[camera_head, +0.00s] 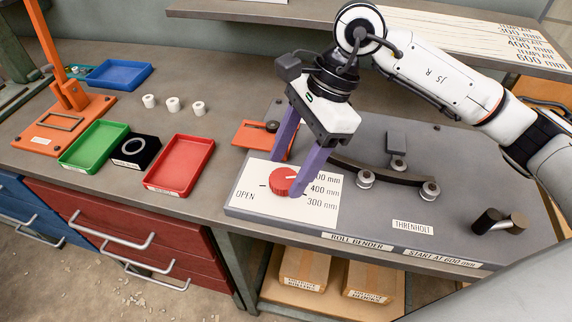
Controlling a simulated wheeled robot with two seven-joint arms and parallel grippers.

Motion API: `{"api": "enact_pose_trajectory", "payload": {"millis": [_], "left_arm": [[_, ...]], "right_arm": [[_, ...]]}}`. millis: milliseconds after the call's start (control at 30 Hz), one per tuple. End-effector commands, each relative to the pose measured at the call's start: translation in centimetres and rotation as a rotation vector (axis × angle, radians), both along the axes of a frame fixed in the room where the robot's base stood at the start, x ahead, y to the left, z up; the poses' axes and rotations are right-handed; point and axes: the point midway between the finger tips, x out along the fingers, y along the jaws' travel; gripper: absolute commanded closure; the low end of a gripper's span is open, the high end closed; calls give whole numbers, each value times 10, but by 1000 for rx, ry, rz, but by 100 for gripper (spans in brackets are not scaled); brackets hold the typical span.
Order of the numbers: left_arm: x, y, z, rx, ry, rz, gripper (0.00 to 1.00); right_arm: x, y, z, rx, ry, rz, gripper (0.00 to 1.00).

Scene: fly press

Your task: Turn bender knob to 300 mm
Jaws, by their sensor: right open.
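The red bender knob (282,181) sits on a white dial plate (262,206) at the left front of the grey roll bender (375,226). The plate reads OPEN at left, and 400 mm and 300 mm at right; a top label is partly hidden by a finger. The knob's pale mark points right, toward the upper labels; its exact setting is unclear. My right gripper (287,176) is open, with purple fingers pointing down, one behind the knob and one at its right front. I cannot tell whether they touch it. My left gripper is not in view.
Rollers and a curved dark bar (385,173) stand right of the gripper. A dark handle (498,221) is at the far right. Red (179,163), green (95,146) and blue (118,74) trays lie left. A shelf (300,14) overhangs the back.

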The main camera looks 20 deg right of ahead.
Motion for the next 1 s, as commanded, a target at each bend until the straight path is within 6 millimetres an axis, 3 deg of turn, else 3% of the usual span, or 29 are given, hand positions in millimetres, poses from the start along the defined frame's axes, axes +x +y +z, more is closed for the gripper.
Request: {"api": "enact_pose_trajectory", "payload": {"millis": [200,467,700,1000], "left_arm": [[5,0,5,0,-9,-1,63],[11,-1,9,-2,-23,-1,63],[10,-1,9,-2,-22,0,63],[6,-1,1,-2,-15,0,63]], "right_arm": [[-1,7,-16,0,1,0,41],[0,7,-17,0,-1,0,41],[0,7,-17,0,0,0,80],[-1,7,-18,1,-2,-38,82]]}}
